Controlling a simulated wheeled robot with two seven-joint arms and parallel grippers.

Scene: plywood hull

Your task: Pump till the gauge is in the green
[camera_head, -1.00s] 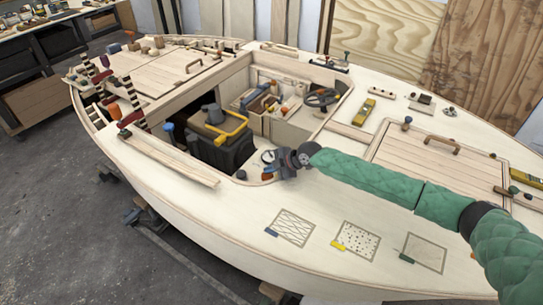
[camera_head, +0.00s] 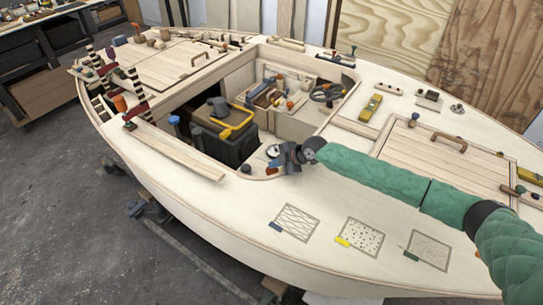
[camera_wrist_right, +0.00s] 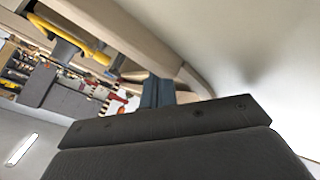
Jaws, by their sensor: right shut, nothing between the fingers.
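My right gripper (camera_head: 276,163) is at the cockpit's near edge, at the end of my green-sleeved arm. It is shut and empty. Its blue-grey fingers (camera_wrist_right: 157,92) show in the right wrist view. A small round white-faced thing (camera_head: 272,151), perhaps the gauge, sits just beside the fingers; its needle and any green zone are too small to read. A yellow bar handle (camera_head: 236,130) stands over a dark box (camera_head: 232,149) in the cockpit, left of the gripper and apart from it; I cannot tell if it is the pump's. The yellow bar also shows in the wrist view (camera_wrist_right: 75,40). My left gripper is out of view.
The pale plywood deck (camera_head: 240,190) surrounds the open cockpit. A steering wheel (camera_head: 327,92) and a tray of small items (camera_head: 265,95) are at its far side. A blue-topped post (camera_head: 174,121) stands at the left. The near deck with patterned squares (camera_head: 297,222) is mostly clear.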

